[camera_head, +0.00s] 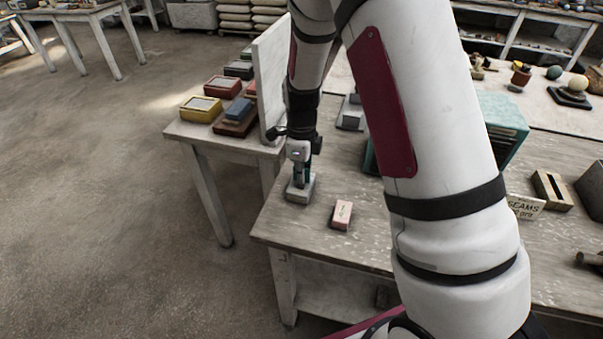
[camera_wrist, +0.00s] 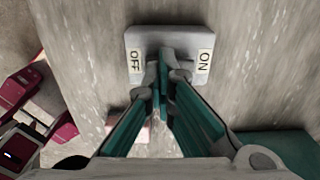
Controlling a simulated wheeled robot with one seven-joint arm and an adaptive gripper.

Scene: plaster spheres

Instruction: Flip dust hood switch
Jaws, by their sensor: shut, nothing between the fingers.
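The switch is a small pale grey box (camera_head: 301,190) on the near left corner of the worktable in the head view. In the wrist view the switch box (camera_wrist: 168,37) lies at the top middle, with an OFF label on its left and an ON label on its right. My gripper (camera_head: 299,179) points down at the box from above. In the wrist view my gripper's (camera_wrist: 166,78) teal fingers are together with nothing held, their tips over the middle of the box's lower edge. The fingers hide most of the lever, so its side and any contact cannot be told.
A small pink block (camera_head: 342,214) lies right of the switch on the worktable (camera_head: 300,239). A small sign (camera_head: 525,207) and a wooden block (camera_head: 552,190) stand to the right.

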